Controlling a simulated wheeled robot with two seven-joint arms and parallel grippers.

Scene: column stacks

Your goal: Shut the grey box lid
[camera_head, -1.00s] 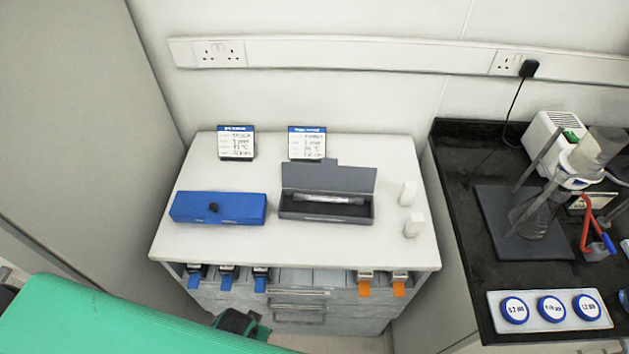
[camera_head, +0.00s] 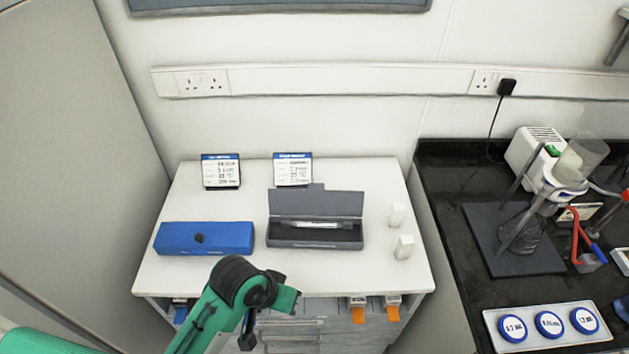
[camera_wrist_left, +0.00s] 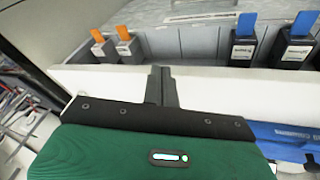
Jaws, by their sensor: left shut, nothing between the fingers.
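The grey box (camera_head: 315,244) sits on the white cabinet top in the head view. Its lid (camera_head: 316,204) is raised at the back, so the box stands open, with a clear tube (camera_head: 316,225) lying inside. My left arm (camera_head: 233,282) comes in from the bottom left, in front of the cabinet top's front edge and apart from the box. My left gripper shows in the left wrist view (camera_wrist_left: 162,84), shut and empty, over the cabinet's front edge. The grey box is not visible in that view. My right gripper is not in view.
Two label stands (camera_head: 220,171) (camera_head: 293,169) are behind. Two small white blocks (camera_head: 397,214) (camera_head: 404,247) stand to the right. A black bench (camera_head: 455,185) with lab equipment is further right.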

